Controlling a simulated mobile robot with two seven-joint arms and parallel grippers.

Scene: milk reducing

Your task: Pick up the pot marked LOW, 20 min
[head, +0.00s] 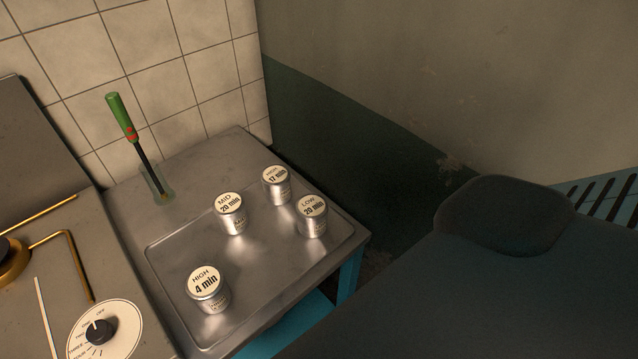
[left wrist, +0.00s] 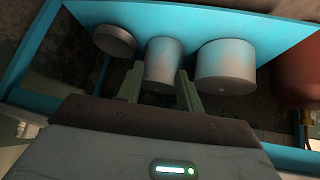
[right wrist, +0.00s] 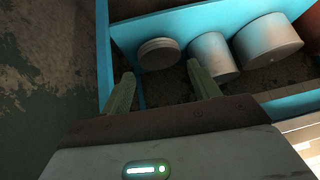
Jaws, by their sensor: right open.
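The pot marked LOW, 20 min (head: 312,217) is a small metal can with a pale lid. It stands upright at the right of the metal tray (head: 165,285) in the head view. Pots marked HIGH, 17 min (head: 277,187), MID, 20 min (head: 230,215) and HIGH, 4 min (head: 208,291) stand near it. My left gripper (left wrist: 160,68) shows in its wrist view with fingers apart and nothing held. My right gripper (right wrist: 160,69) is open and empty. Neither gripper is seen in the head view, and neither wrist view shows the marked pots.
A green-handled tool (head: 124,122) stands in a clear holder (head: 158,188) behind the tray. A stove with a dial (head: 99,331) is at left. Larger metal containers (left wrist: 226,68) sit on a blue shelf (left wrist: 200,25). A dark padded shape (head: 505,215) fills the right.

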